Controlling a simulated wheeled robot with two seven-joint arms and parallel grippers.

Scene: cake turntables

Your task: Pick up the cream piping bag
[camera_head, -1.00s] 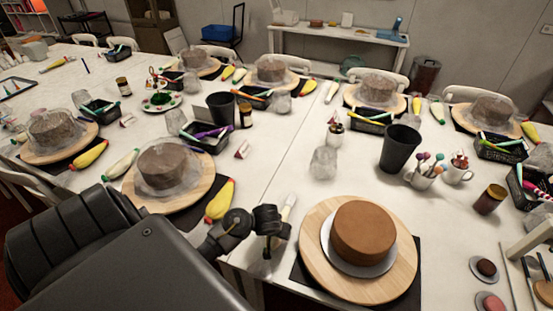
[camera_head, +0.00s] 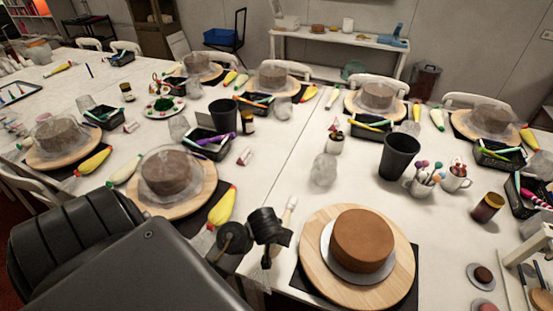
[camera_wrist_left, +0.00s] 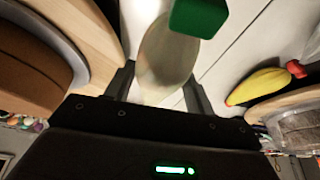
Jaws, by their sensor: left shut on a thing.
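The cream piping bag (camera_wrist_left: 163,62) is pale and whitish with a green end piece (camera_wrist_left: 198,14) in the left wrist view. It lies between the two fingers of my left gripper (camera_wrist_left: 158,92), which is shut on it. In the head view my left gripper (camera_head: 268,245) is at the front table edge, just left of the chocolate cake's board. Part of the pale bag (camera_head: 289,208) shows above the gripper there; the rest is hidden behind it. I cannot tell whether the bag touches the table. My right gripper is not in view.
A brown cake (camera_head: 362,238) stands on a round wooden board (camera_head: 313,252) close to the right of the gripper. A yellow piping bag (camera_head: 222,207) and a covered cake (camera_head: 168,170) are to the left. A black cup (camera_head: 399,153) stands beyond. The table strip behind the gripper is clear.

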